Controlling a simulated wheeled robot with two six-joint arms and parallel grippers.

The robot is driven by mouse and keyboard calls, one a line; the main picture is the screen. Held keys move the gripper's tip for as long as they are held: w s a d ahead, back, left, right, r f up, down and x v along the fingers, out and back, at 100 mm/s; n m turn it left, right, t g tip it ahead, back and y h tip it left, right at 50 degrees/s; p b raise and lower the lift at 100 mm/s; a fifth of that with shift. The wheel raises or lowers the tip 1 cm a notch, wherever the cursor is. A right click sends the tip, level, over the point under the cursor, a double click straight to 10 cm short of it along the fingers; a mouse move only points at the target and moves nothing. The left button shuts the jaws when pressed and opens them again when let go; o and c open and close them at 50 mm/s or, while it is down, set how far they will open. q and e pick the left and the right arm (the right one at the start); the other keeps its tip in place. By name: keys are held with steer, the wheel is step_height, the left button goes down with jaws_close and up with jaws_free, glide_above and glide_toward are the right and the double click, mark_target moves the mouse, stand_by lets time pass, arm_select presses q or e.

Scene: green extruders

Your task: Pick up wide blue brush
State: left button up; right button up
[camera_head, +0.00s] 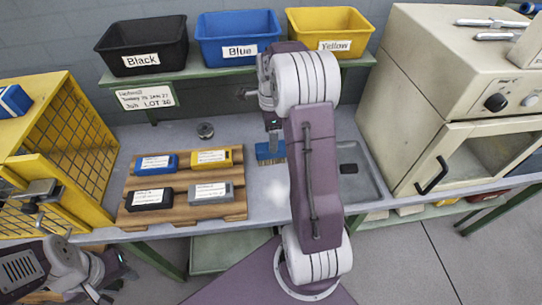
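A wide blue brush (264,153) with tan bristles is on the grey worktop near the middle, partly hidden by my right arm. My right gripper (273,139) points down directly above the brush. Its fingertips are small and seen side-on, so I cannot tell whether they touch or hold the brush. My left gripper (114,281) is low at the bottom left, in front of the worktop edge and far from the brush. Its fingers look apart with nothing between them.
A wooden rack (170,174) with several labelled blocks lies left of the brush. A yellow mesh crate (78,128) stands at the left, a beige oven (440,100) at the right. Black (145,45), blue (238,35) and yellow (330,30) bins line the back shelf.

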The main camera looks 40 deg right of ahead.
steer(key=f, duration=0.7)
steer(key=shift+d+f+b, duration=0.2)
steer(key=shift+f+b, duration=0.1)
steer(key=shift+b, duration=0.05)
steer(key=shift+r, duration=0.1)
jaws_close()
